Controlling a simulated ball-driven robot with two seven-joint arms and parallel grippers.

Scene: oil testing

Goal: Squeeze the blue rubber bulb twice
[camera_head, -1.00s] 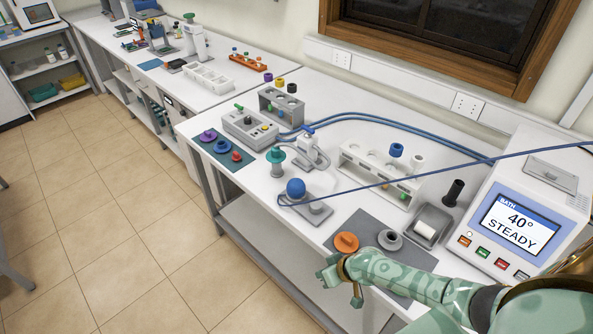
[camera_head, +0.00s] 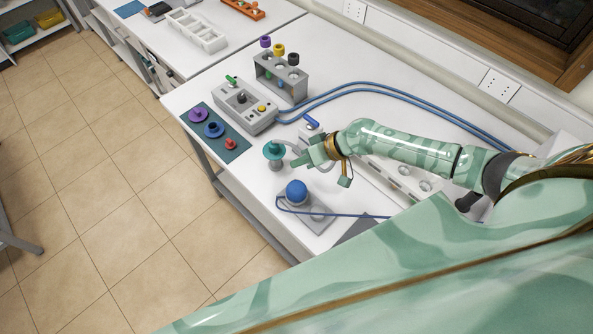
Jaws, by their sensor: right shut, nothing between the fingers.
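The blue rubber bulb (camera_head: 296,191) sits upright on a small grey base plate (camera_head: 318,214) near the front edge of the white bench, with a blue tube running around it and off to the right. My right gripper (camera_head: 303,160) is above the bench, a little behind the bulb and apart from it in the picture. It is shut and empty, with its fingers pointing left towards a teal-topped piece (camera_head: 274,150). My left gripper is not in view.
A grey control box (camera_head: 244,111) and a dark mat with coloured knobs (camera_head: 233,155) stand left. A rack with capped tubes (camera_head: 281,82) is behind. My own arm hides the bench's front right and part of a white rack (camera_head: 385,178).

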